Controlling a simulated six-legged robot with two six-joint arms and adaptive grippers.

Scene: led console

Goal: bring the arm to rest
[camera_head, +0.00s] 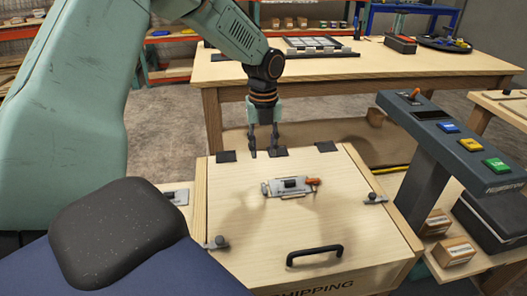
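My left arm comes in from the upper left and reaches out over the back of a wooden shipping box (232,205). My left gripper (264,149) points down near the hinged back edge of the box's closed lid. Its two dark fingers are apart with nothing seen between them. I cannot tell whether the fingertips touch the lid. My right gripper does not show.
The lid has a latch plate with an orange lever (291,187) and a black handle (314,254). A dark console (448,140) with coloured buttons stands at the right. Small cardboard boxes (453,252) sit below it. A wooden table (390,68) stands behind.

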